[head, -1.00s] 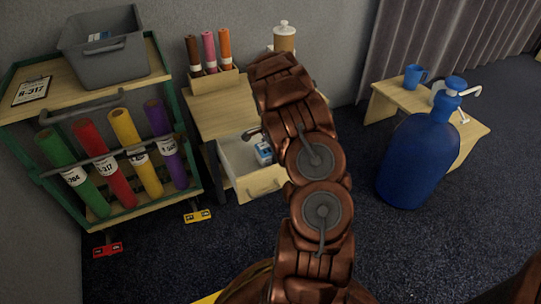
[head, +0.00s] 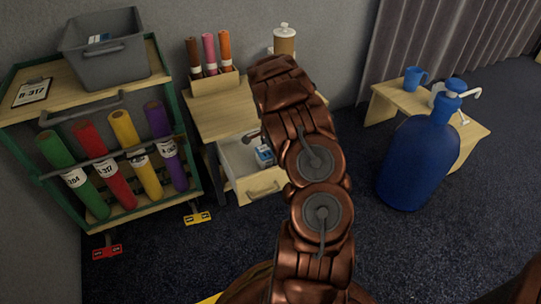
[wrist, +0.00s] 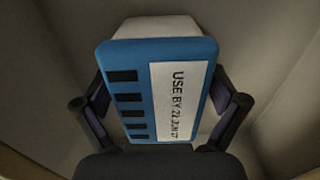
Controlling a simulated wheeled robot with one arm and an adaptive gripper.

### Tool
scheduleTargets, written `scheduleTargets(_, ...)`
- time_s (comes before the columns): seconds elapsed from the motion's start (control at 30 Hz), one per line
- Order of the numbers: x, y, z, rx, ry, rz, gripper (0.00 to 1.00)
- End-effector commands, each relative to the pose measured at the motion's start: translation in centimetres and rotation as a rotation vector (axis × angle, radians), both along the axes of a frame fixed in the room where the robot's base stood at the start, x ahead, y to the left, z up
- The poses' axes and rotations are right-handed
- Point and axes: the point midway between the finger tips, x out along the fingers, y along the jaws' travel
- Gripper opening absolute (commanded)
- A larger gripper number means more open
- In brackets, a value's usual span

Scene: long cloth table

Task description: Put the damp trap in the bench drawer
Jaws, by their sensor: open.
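The damp trap (wrist: 140,92), a blue-and-white box with dark slots and a "USE BY" label, fills the middle of the wrist view. In the head view the damp trap (head: 264,155) lies inside the bench drawer (head: 262,188), which is pulled open. My gripper (wrist: 160,86) is open, with one finger on each side of the damp trap. I cannot tell whether either finger touches it. Plain drawer walls surround it in the wrist view. My arm hides most of the gripper and the drawer's right part in the head view.
The small bench (head: 215,112) carries coloured rolls (head: 209,52) and a lidded jar (head: 284,40). A rack (head: 122,203) with several rolls and a grey bin (head: 104,62) stands left. A big blue pump bottle (head: 417,162) and low table (head: 382,100) stand right.

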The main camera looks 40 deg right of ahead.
Motion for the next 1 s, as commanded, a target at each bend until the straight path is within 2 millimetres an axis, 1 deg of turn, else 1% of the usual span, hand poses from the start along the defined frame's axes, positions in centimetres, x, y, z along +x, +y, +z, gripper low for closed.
scheduleTargets(0.1, 0.0, -0.1, 0.2, -0.001, -0.001, 0.0, 0.96)
scheduleTargets(0.27, 0.1, 0.0, 1.9, -0.002, -0.003, 0.001, 0.96)
scheduleTargets(0.37, 0.1, 0.0, 3.5, -0.002, -0.003, 0.0, 0.96)
scheduleTargets(0.7, 0.1, -0.1, 9.9, -0.002, -0.003, -0.001, 0.96)
scheduleTargets(0.8, 0.1, 0.0, 11.3, -0.001, -0.002, -0.001, 0.96)
scheduleTargets(0.9, 0.0, 0.0, 12.1, -0.001, 0.0, 0.0, 0.96)
scheduleTargets(1.0, 0.0, 0.0, 12.3, -0.001, 0.001, 0.001, 0.96)
